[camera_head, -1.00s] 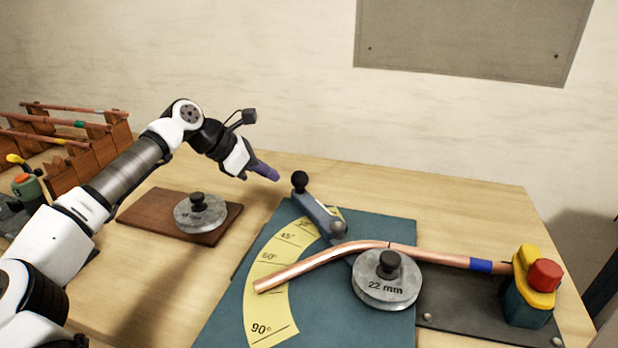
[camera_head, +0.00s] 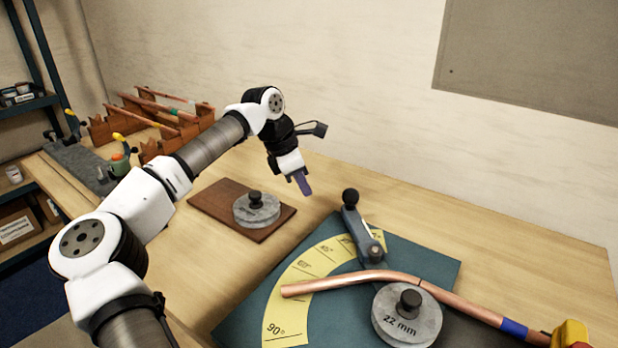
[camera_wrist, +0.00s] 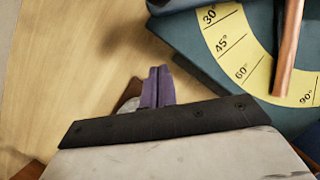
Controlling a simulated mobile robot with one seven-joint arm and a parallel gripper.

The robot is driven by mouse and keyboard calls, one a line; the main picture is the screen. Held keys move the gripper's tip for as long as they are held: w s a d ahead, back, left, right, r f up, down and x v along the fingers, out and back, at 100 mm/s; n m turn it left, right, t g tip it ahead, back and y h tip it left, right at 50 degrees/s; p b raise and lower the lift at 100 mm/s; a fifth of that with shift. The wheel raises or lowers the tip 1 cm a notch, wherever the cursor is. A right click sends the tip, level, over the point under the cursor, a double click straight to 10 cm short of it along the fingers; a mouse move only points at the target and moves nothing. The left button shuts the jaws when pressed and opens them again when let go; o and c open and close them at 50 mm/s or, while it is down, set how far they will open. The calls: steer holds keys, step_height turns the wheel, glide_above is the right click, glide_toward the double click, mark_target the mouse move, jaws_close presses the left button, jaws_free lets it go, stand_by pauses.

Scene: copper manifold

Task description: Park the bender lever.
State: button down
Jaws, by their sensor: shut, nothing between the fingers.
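The bender lever (camera_head: 361,226) is a grey arm with a black ball knob (camera_head: 350,196). It stands at the back of the blue bender plate (camera_head: 243,325), by the low-angle end of the yellow scale (camera_head: 279,304). A bent copper pipe (camera_head: 455,302) runs past the 22 mm former (camera_head: 405,325), its free end over the scale. My gripper (camera_head: 304,185) is shut and empty, up and to the left of the knob, apart from it. In the wrist view its purple fingers (camera_wrist: 157,88) are together, with the scale (camera_wrist: 245,62) to the right.
A wooden board (camera_head: 217,205) with a spare grey former (camera_head: 257,210) lies below my gripper. A wooden rack (camera_head: 165,113) with pipes stands at the back left. A yellow and red clamp (camera_head: 570,334) holds the pipe at the right. The table behind the plate is clear.

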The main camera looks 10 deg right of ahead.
mark_target(348, 198)
steer(key=p+x, duration=0.1)
steer(key=x, duration=0.4)
steer(key=shift+s+d+f, duration=0.1)
steer(key=shift+d+f, duration=0.15)
steer(key=shift+f, duration=0.05)
steer(key=d+p, duration=0.2)
steer(key=d, duration=0.1)
steer(key=shift+d+f, duration=0.15)
steer(key=shift+f, duration=0.1)
steer(key=shift+d+f, duration=0.15)
steer(key=shift+d, duration=0.3)
steer(key=shift+d, duration=0.25)
steer(key=d, duration=0.1)
steer(key=d+m, duration=0.1)
steer(key=d, duration=0.1)
steer(key=shift+w+d+g+b, duration=0.25)
steer(key=shift+w+g+b, duration=0.05)
steer(key=shift+w, duration=0.05)
steer(key=shift+d+m, duration=0.15)
steer(key=shift+m, duration=0.15)
steer(key=shift+d, duration=0.1)
